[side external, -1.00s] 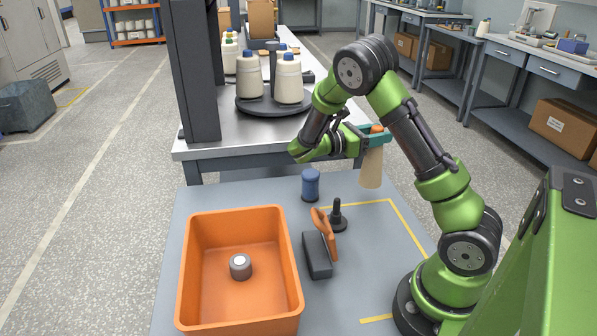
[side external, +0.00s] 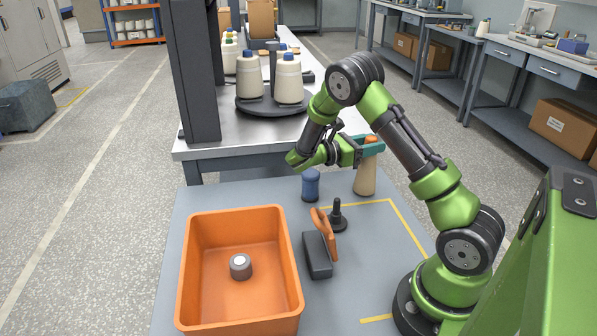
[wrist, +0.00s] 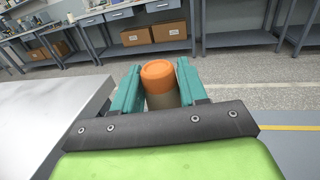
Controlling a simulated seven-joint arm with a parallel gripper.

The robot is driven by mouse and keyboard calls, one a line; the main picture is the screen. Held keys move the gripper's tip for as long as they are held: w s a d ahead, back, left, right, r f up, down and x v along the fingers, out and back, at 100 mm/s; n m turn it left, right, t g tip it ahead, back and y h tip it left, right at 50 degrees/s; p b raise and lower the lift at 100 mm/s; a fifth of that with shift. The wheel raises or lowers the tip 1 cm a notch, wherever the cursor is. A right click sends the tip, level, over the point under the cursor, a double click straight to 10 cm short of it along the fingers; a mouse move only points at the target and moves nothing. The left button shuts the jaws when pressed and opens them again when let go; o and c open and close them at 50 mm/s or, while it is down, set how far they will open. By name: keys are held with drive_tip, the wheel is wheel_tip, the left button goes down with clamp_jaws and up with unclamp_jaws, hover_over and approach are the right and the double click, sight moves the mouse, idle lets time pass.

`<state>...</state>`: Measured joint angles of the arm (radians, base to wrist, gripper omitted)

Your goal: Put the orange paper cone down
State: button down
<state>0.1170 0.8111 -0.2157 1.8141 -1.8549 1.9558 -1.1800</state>
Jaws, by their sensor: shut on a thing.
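The orange paper cone (side external: 365,181) has a tan body and an orange top, and it stands upright at the far right part of the grey-blue table. Its lower end is at or very near the table top; I cannot tell whether it touches. My gripper (side external: 371,147) is shut on its upper part, with teal fingers on both sides. In the wrist view the cone's orange top (wrist: 163,73) shows between the two fingers of my gripper (wrist: 155,90). The cone's lower body is mostly hidden there.
A blue spool (side external: 311,185) stands left of the cone. A black peg (side external: 337,215) and a dark block with an orange handle (side external: 317,255) are nearer. An orange bin (side external: 293,290) holds a small grey cylinder (side external: 240,266).

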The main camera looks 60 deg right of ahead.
drive_tip(key=shift+f, duration=0.3)
drive_tip(key=c, duration=0.6)
unclamp_jaws()
